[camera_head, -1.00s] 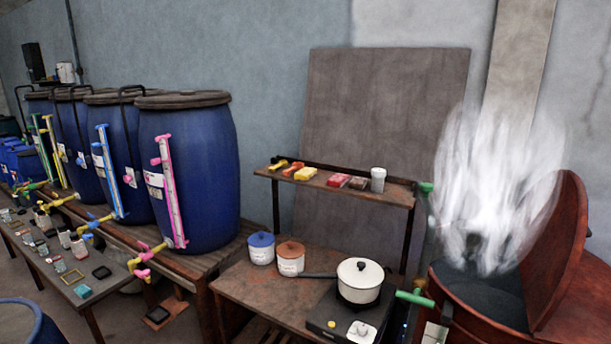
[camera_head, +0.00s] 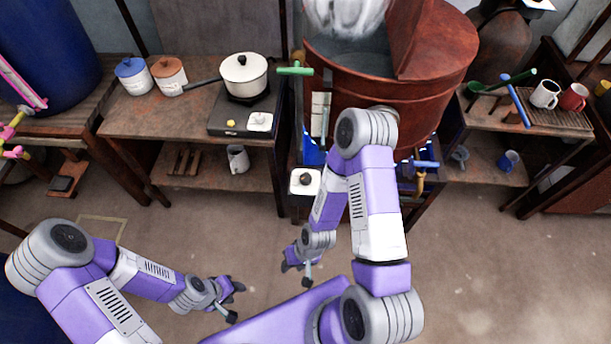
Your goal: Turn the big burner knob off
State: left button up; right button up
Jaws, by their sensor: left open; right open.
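A white square plate with a dark round knob (camera_head: 305,180) sits at the front of the stand under the big red-brown vat (camera_head: 350,88); it looks like the big burner knob. Its setting is too small to tell. My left gripper (camera_head: 235,301) is open and empty, low over the floor, well below and left of the knob. My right gripper (camera_head: 296,274) is open and empty, below the knob in the picture and apart from it. My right arm passes in front of part of the vat and its stand.
A small hotplate (camera_head: 228,122) with a white pot (camera_head: 244,75) stands on the wooden table (camera_head: 150,121) at left. A shelf with mugs (camera_head: 545,94) is at right. The floor in front is clear.

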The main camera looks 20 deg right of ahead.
aim_at(306, 178)
jog(key=k, duration=0.5)
jog(key=z, duration=1.3)
jog(key=i, duration=0.9)
jog(key=u, duration=1.95)
